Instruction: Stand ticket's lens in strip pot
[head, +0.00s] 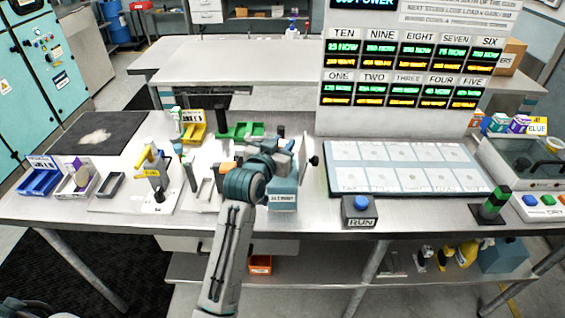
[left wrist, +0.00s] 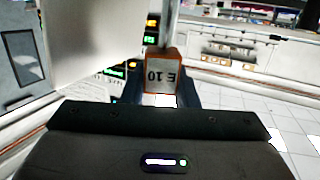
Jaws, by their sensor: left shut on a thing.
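In the left wrist view the gripper (left wrist: 165,97) is shut on a small orange-edged block (left wrist: 163,70) with a pale face reading "E 10", upside down. A pale upright part rises behind the block. I cannot tell whether this is the lens or its tag. A blue box (head: 283,197) with a white label stands just below the gripper. I cannot pick out the strip pot or the ticket for sure. My right gripper does not show.
A display board (head: 405,110) with numbered readouts stands behind a pale gridded panel (head: 408,180). A RUN button box (head: 359,211) is at the front. The black mat (head: 70,140) has free room.

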